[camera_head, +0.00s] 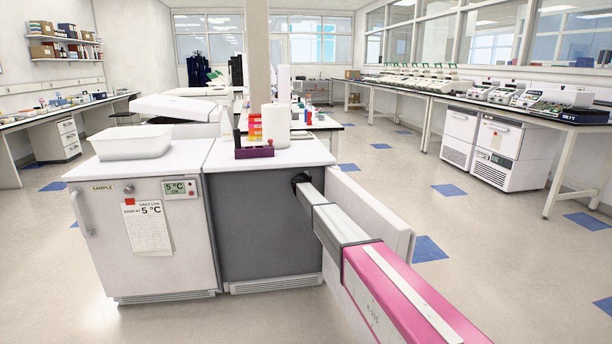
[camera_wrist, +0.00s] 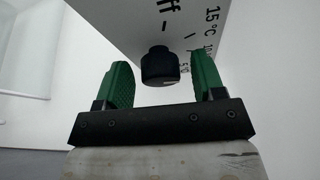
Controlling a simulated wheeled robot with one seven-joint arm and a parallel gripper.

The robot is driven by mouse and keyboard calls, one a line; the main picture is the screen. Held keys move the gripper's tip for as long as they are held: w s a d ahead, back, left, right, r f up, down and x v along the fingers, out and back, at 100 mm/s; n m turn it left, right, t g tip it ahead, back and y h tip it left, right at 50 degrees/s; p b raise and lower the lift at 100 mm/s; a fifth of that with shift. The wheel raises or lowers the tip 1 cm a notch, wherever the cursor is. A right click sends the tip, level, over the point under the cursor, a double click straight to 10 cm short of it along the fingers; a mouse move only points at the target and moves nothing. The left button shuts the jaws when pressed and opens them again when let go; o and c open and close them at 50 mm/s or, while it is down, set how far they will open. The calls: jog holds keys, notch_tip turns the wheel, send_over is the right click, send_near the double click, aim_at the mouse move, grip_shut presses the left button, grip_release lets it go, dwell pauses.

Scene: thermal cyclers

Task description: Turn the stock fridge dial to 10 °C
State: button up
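A black round dial (camera_wrist: 160,66) sticks out from a white panel in the wrist view. The panel (camera_wrist: 140,25) carries printed marks: part of a word ending in "ff", "15 °C", and other labels partly hidden by my right finger. A small pale mark shows on the dial's lower right; its exact setting cannot be read. My gripper (camera_wrist: 160,85) is open, with one green finger on each side of the dial. Gaps show between both fingers and the dial.
A white fridge (camera_head: 145,235) labelled "SAMPLE" stands to the left, with a 5 °C display (camera_head: 180,188) and a paper log (camera_head: 147,228). A white tray (camera_head: 132,143), paper roll (camera_head: 275,125) and purple rack (camera_head: 254,152) stand on top. The floor at right is open.

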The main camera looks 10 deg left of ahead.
jog(key=shift+s, duration=0.1)
jog(key=s+a, duration=0.1)
jog(key=s, duration=0.9)
jog(key=shift+s+r, duration=0.15)
jog(key=shift+s, duration=0.1)
jog(key=d+f+n+t+y, duration=0.3)
jog(key=f+n+t+y, duration=0.15)
jog(key=n, duration=1.35)
jog(key=shift+y, duration=0.35)
jog(key=x, duration=1.1)
jog(key=shift+w, duration=0.2)
